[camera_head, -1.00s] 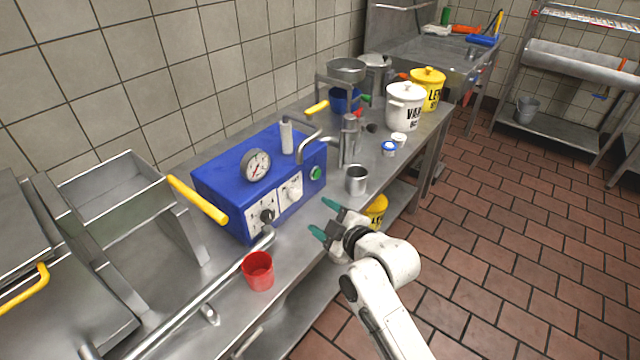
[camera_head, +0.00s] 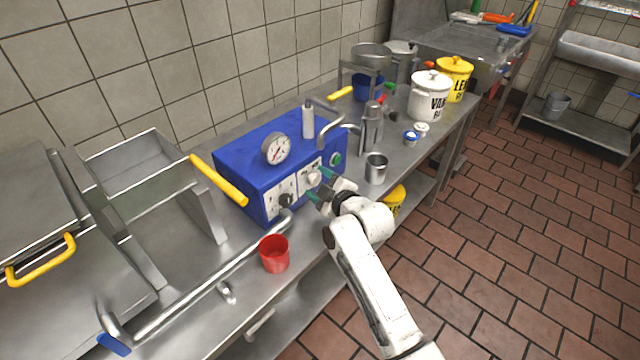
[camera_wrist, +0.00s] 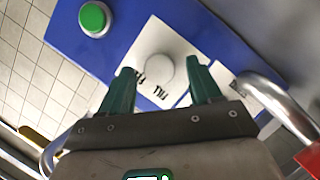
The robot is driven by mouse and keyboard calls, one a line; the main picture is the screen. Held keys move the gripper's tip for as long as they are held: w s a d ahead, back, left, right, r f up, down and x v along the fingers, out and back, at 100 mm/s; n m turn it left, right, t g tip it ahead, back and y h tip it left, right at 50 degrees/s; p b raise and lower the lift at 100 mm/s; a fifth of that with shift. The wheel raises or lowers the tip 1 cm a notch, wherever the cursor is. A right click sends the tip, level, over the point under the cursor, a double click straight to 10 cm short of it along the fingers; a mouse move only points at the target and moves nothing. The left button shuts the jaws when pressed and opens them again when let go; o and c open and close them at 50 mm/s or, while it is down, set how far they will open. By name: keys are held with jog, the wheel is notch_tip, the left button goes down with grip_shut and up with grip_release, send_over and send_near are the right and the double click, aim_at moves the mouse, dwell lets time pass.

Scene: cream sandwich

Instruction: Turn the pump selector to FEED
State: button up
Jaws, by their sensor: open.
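The blue pump box (camera_head: 240,165) stands on the steel counter, with a gauge on top and two white dial plates on its front. The white selector knob (camera_head: 313,179) sits on the right-hand plate. In the wrist view this knob (camera_wrist: 158,73) appears between the two green fingertips, with dark lettering on the plate below it, one word looking like FILL. My gripper (camera_head: 320,184) is open, in front of the box's face. In the wrist view the fingers (camera_wrist: 160,68) straddle the knob, with no clear contact. The knob's pointing direction is unclear.
A black knob (camera_head: 286,200) is on the left-hand plate, and a green button (camera_head: 336,159) is to the right. A steel pipe (camera_head: 200,280) runs along the counter front near a red cup (camera_head: 274,254). A steel cup (camera_head: 376,168) stands right of the box.

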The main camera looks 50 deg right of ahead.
jog(key=c, duration=1)
jog(key=shift+c, duration=0.2)
jog(key=shift+r, duration=0.1)
jog(key=shift+d+r+m+y+p, duration=0.1)
jog(key=shift+m+y+p, duration=0.45)
jog(key=shift+m, duration=0.35)
jog(key=shift+d+m+g+y+p, duration=0.15)
jog(key=shift+m+g+y+p, duration=0.15)
jog(key=shift+m+y, duration=0.7)
jog(key=m+y, duration=0.2)
jog(key=m, duration=0.1)
jog(key=shift+d, duration=0.2)
jog(key=shift+d+m+y+b, duration=0.15)
jog(key=shift+m+y, duration=0.2)
jog(key=shift+m, duration=0.35)
jog(key=shift+m+y+b, duration=0.15)
jog(key=shift+m+y, duration=0.15)
jog(key=shift+m, duration=0.4)
